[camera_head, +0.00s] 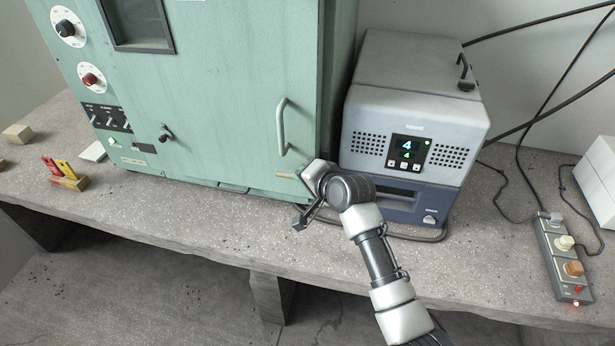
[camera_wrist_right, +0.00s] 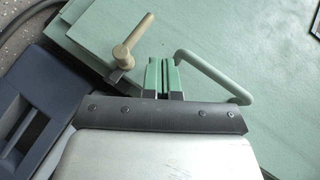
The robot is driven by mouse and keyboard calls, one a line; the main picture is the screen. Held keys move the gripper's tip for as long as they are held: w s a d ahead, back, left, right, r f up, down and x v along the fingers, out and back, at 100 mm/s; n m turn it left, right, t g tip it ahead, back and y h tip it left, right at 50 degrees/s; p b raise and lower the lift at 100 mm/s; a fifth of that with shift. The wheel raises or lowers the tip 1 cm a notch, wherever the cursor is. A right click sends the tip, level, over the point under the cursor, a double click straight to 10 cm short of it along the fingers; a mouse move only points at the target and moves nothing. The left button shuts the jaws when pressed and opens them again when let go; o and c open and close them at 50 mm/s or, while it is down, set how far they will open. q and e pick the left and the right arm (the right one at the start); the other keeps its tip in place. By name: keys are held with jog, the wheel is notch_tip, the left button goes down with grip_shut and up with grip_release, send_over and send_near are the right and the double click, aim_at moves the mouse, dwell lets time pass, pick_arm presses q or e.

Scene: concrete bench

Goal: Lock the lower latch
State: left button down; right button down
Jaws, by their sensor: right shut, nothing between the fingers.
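The lower latch is a beige lever with a round knob end on a dark pivot. It shows in the right wrist view (camera_wrist_right: 132,42), just left of my right gripper's fingertips, its lever slanting up to the right. In the head view a small beige part of the latch (camera_head: 285,175) shows low on the green cabinet's door (camera_head: 225,100), beside my wrist. My right gripper (camera_wrist_right: 162,72) is shut and empty, its green-padded fingers close together and apart from the lever in the picture. In the head view my wrist hides the fingertips. My left gripper is out of view.
The grey door handle (camera_head: 282,127) rises above the latch and lies right of my fingers in the wrist view. A grey and blue device (camera_head: 415,135) stands close to the cabinet's right. A power strip (camera_head: 562,258) and red-yellow pieces (camera_head: 58,168) lie farther off.

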jog(key=shift+v, duration=0.85)
jog(key=shift+f, duration=0.1)
